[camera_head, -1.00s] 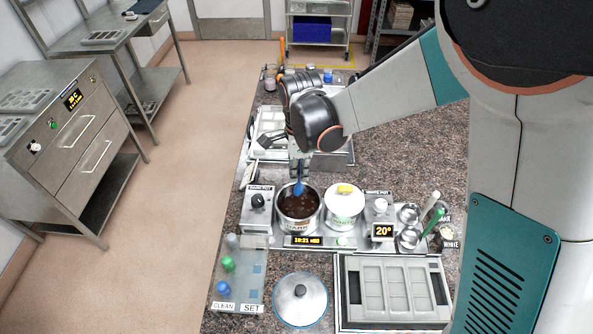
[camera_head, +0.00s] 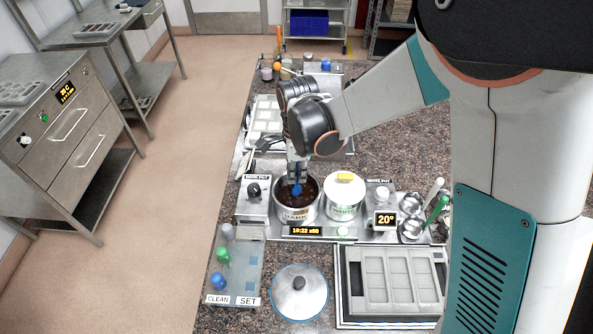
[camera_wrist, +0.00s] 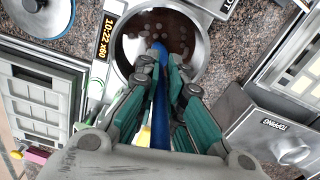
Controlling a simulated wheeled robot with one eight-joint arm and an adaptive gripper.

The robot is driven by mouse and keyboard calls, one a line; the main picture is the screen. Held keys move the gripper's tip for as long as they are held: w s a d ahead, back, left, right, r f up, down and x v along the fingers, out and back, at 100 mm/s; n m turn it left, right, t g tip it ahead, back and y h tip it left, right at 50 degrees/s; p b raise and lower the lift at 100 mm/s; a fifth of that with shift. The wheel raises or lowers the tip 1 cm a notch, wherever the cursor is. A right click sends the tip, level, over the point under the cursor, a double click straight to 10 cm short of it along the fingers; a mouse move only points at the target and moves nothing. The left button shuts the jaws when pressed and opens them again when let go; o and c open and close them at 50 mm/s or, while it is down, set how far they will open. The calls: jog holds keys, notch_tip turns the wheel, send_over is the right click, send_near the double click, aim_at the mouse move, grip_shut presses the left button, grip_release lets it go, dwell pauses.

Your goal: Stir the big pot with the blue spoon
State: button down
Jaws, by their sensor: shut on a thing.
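The big pot (camera_head: 298,212) is a steel pot labelled DARK, with dark brown contents and lumps on the surface. It also shows in the wrist view (camera_wrist: 203,52). My gripper (camera_head: 297,172) is right above it, pointing down. Its fingers are shut on the blue spoon (camera_wrist: 160,115), which runs down between them. The spoon's blue lower part (camera_head: 296,190) reaches into the pot at the dark contents. How deep the tip sits I cannot tell.
A second pot labelled WHITE (camera_head: 342,208) with a yellow item on top stands close at the right. A round lid (camera_head: 300,305), a CLEAN/SET tray (camera_head: 248,262) and a mould tray (camera_head: 392,322) lie in front. Small steel cups (camera_head: 411,229) stand further right.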

aim_at(298, 187)
jog(key=shift+f+b, duration=1.7)
jog(key=shift+f, duration=0.55)
jog(key=shift+d, duration=0.15)
